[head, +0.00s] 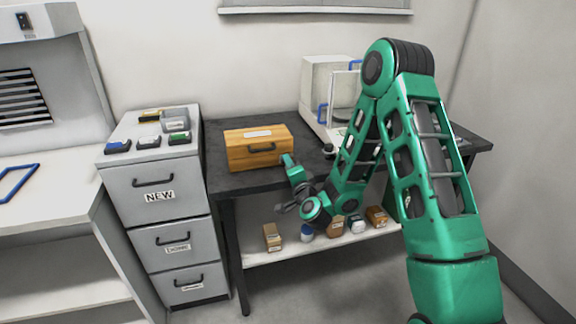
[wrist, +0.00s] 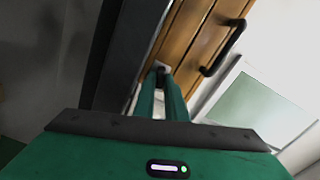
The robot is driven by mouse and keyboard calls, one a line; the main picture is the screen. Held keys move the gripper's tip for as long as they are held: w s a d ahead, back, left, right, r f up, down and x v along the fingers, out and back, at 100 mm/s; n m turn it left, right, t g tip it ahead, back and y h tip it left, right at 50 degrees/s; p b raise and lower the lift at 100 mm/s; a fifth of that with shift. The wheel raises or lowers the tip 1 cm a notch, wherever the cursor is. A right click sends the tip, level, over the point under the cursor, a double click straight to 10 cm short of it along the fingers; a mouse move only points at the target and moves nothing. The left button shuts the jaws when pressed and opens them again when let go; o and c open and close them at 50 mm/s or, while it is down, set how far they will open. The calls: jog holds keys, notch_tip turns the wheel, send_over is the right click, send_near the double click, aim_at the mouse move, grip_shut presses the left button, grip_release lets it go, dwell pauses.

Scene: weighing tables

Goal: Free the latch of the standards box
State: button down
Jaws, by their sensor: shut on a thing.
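My gripper (head: 286,160) is at the box's front right corner. In the wrist view, the fingers of my gripper (wrist: 160,76) are close together on a small grey piece, apparently the latch (wrist: 160,66), at the box's edge. The fingers hide most of it.
A white balance with blue handles (head: 313,92) stands right of the box. A grey drawer cabinet (head: 157,206) with small cases on top is to the left. The shelf below (head: 290,250) holds several small boxes and jars. The dark table (head: 232,182) is bare in front of the box.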

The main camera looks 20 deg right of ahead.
jog(key=shift+s+a+f+m, duration=0.1)
jog(key=shift+a+m, duration=0.2)
jog(key=shift+m, duration=0.3)
jog(key=c, duration=1.8)
grip_release()
jog(key=shift+d, duration=0.15)
jog(key=shift+d, duration=0.15)
